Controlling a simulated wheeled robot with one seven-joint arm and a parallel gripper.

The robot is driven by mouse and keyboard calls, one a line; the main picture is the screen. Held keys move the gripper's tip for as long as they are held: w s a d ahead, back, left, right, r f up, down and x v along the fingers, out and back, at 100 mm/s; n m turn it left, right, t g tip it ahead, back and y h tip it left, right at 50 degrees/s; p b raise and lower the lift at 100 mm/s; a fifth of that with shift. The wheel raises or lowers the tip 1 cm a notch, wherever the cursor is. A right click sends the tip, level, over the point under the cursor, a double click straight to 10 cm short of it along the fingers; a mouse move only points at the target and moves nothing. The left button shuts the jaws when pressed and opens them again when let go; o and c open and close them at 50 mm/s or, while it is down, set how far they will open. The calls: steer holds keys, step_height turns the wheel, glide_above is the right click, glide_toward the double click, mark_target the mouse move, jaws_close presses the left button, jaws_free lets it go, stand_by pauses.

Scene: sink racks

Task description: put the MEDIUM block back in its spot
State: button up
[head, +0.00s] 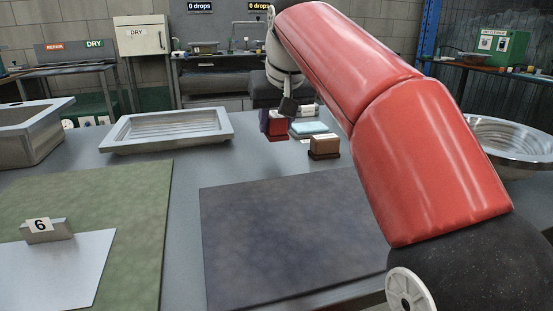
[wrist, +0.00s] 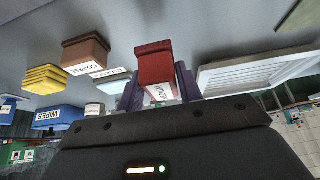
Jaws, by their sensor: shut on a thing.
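A red block (wrist: 154,62) with a white label is between the two purple fingers of my gripper (wrist: 158,84) in the wrist view. The label is small and tilted, so I cannot read it surely. In the head view the red block (head: 279,127) is at the far part of the grey table, with my gripper (head: 268,121) shut on it. I cannot tell whether it touches the table. A brown block (head: 324,147) stands just right of it; in the wrist view the brown block (wrist: 86,50) has a card reading COARSE. Another white card (wrist: 110,74) lies between the two blocks.
A light blue item (head: 308,128) lies behind the brown block. A ribbed metal drainer tray (head: 168,131) is to the left. A dark mat (head: 290,240) covers the near middle. The wrist view shows a yellow stack (wrist: 45,78) and a blue WIPES box (wrist: 60,119).

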mark_target(278, 139)
steer(key=shift+f+b, duration=0.7)
steer(key=shift+f, duration=2)
steer(key=shift+f, duration=0.15)
steer(key=o, duration=1)
